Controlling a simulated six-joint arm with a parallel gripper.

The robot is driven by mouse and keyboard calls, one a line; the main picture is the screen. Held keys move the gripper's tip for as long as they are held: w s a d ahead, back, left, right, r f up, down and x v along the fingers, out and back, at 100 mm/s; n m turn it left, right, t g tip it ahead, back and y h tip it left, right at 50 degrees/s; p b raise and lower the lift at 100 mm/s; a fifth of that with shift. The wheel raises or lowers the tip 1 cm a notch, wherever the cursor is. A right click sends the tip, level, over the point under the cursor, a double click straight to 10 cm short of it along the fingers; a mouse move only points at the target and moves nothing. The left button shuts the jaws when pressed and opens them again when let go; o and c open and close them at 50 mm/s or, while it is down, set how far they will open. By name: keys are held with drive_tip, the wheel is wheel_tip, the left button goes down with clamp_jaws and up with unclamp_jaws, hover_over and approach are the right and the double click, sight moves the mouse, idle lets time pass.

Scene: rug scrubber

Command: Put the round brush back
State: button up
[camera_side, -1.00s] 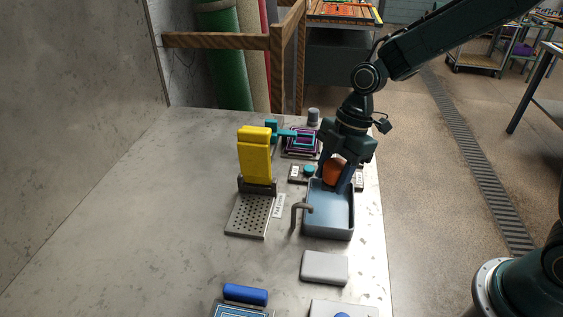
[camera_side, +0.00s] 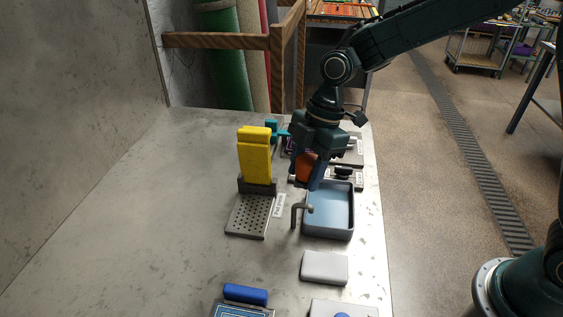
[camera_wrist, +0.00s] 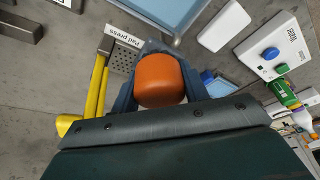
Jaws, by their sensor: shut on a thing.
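My gripper (camera_side: 308,180) is shut on an orange rounded block (camera_side: 306,166), which I take to be the round brush's handle. In the wrist view the orange piece (camera_wrist: 160,80) sits between my two dark fingers, and any bristles under it are hidden. In the side view it is held just left of the back part of a blue-grey basin (camera_side: 343,231), near its back left corner. Behind the gripper, on the table, is a low labelled holder (camera_side: 345,178) with a dark round spot on it; my gripper hides part of it.
A yellow lever press (camera_side: 256,160) with a perforated plate (camera_side: 250,215) stands left of the gripper. A bent grey spout (camera_side: 296,213) rises at the basin's left side. A pale block (camera_side: 324,267) and a blue roller (camera_side: 245,294) lie in front. The table's left side is clear.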

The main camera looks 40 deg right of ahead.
drive_tip(key=a+r, duration=0.5)
drive_tip(key=a, duration=0.6)
wheel_tip(320, 180, up, 4)
hover_over(225, 269)
drive_tip(key=d, duration=0.1)
wheel_tip(225, 269, down, 16)
drive_tip(key=shift+f, duration=2.15)
drive_tip(key=o, duration=0.9)
drive_tip(key=shift+f, duration=0.1)
drive_tip(key=shift+o, duration=0.2)
